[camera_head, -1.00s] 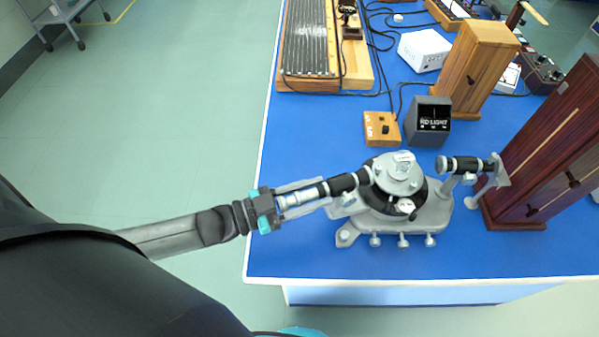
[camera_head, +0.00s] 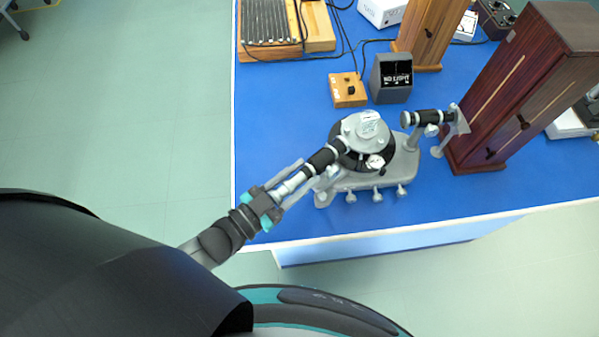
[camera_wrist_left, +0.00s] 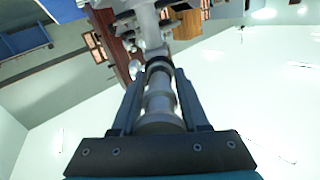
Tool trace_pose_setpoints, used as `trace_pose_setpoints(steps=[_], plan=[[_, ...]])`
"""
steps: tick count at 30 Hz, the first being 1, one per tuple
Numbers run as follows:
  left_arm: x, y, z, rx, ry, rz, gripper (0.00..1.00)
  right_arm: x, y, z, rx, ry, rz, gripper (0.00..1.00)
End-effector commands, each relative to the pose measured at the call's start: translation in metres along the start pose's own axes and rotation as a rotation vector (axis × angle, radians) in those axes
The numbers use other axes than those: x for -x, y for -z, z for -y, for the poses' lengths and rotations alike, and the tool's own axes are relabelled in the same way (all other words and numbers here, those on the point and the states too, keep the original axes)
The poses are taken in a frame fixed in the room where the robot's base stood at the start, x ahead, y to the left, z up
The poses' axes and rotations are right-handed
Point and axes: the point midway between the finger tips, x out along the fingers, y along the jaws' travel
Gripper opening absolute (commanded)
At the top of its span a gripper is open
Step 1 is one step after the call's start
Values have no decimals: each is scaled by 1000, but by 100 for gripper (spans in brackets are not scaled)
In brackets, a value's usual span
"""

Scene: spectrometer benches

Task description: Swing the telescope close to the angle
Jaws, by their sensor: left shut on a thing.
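The spectrometer (camera_head: 372,180) stands on the blue bench top, with a round grey table (camera_head: 363,133) over a dark disc. Its telescope (camera_head: 322,159), a black and silver tube, points from the disc toward the lower left. My left gripper (camera_head: 289,184) is shut on the telescope's outer silver end. In the left wrist view the telescope tube (camera_wrist_left: 159,95) lies between the two fingers. The collimator (camera_head: 428,117) points right, toward the tall dark wooden box. The display box (camera_head: 391,78) reads "NO LIGHT". My right gripper is not in view.
The tall dark wooden lamp housing (camera_head: 520,80) stands right of the spectrometer. A small wooden switch box (camera_head: 348,90) and a lighter wooden cabinet (camera_head: 431,30) stand behind. The bench's left and front edges are close to the telescope.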

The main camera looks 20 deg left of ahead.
Motion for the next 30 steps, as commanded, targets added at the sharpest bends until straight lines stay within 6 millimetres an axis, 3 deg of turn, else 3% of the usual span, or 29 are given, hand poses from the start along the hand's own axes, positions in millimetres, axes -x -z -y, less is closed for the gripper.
trace_pose_setpoints(steps=[3,4,8,23,30], plan=[[1,-1,0,-1,-1,2,0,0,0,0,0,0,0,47],[1,-1,0,-1,-1,2,48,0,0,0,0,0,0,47],[0,-1,0,0,-1,2,61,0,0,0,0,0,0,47],[3,0,0,0,-1,1,61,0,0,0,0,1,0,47],[36,-2,-1,1,-3,5,61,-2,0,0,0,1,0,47]])
